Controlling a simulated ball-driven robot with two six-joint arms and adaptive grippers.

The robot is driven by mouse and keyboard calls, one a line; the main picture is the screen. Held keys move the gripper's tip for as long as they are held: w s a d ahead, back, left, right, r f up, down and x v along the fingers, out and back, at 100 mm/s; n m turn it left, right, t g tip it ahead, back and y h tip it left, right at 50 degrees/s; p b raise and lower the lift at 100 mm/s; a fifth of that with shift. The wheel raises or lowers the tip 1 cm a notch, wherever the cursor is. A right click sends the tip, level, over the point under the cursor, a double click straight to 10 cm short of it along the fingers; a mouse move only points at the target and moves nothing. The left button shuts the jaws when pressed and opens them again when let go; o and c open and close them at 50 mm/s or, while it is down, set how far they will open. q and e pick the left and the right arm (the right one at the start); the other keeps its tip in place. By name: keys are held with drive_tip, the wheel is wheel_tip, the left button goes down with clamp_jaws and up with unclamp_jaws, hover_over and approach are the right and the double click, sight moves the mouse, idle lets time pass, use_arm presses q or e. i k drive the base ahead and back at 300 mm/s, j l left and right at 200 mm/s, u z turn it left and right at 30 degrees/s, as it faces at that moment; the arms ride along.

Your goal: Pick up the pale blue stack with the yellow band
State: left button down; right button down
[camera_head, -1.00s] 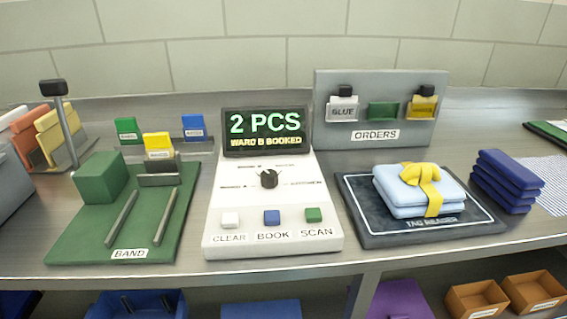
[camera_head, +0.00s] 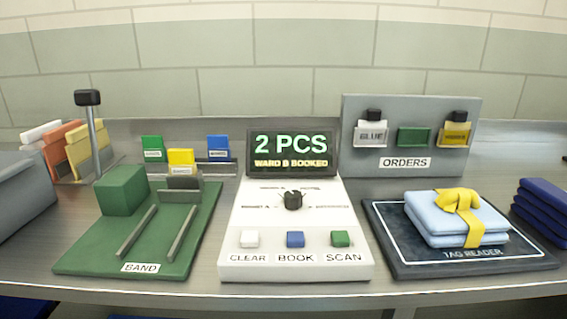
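The pale blue stack (camera_head: 437,217) lies folded on the dark tag reader pad (camera_head: 388,235) at the right of the counter. A yellow band (camera_head: 473,238) with a bow on top wraps around it. Neither of my grippers shows in the head view.
A white console (camera_head: 260,221) with clear, book and scan buttons stands left of the pad; its screen (camera_head: 292,150) reads "2 PCS, WARD B BOOKED". A green band station (camera_head: 90,245) is further left. A grey orders board (camera_head: 440,125) stands behind the pad. Dark blue folded items (camera_head: 540,208) sit close at the right.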

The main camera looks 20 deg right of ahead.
sight(455, 217)
drive_tip(key=z, duration=1.5)
drive_tip(key=l+u, duration=0.15)
drive_tip(key=u, duration=0.3)
drive_tip(key=i+l, duration=0.05)
